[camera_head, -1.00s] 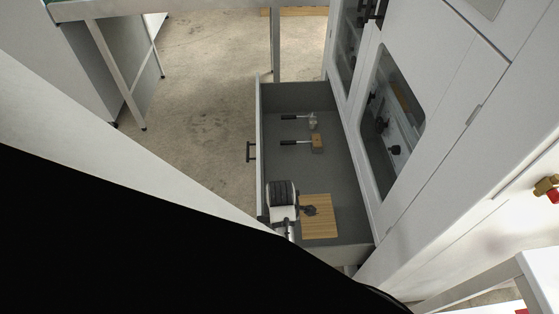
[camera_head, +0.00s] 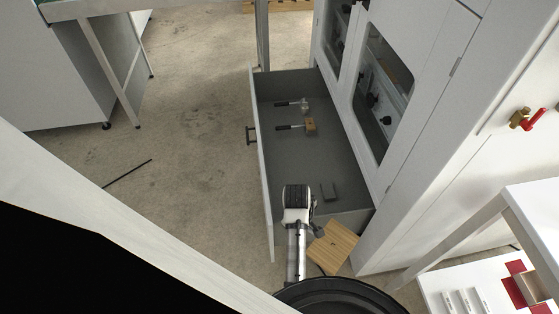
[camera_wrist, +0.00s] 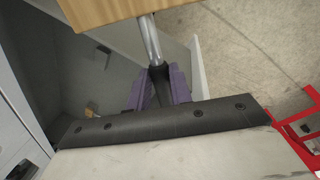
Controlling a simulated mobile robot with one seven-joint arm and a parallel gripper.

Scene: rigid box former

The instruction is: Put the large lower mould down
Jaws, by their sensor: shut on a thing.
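The large lower mould is a wide wooden block (camera_head: 335,246) on a metal rod with a dark handle. In the wrist view the wooden block (camera_wrist: 130,10) is at the top edge, cut off by the frame. My gripper (camera_wrist: 160,85) has purple fingers shut on the handle. In the head view my gripper (camera_head: 319,229) is beside the block, which sits tilted in the picture over the near end wall of the open drawer (camera_head: 325,160). The fingertips are small and partly hidden there.
The white cabinet (camera_head: 400,150) borders the drawer on the right. A white table (camera_head: 510,215) stands lower right.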

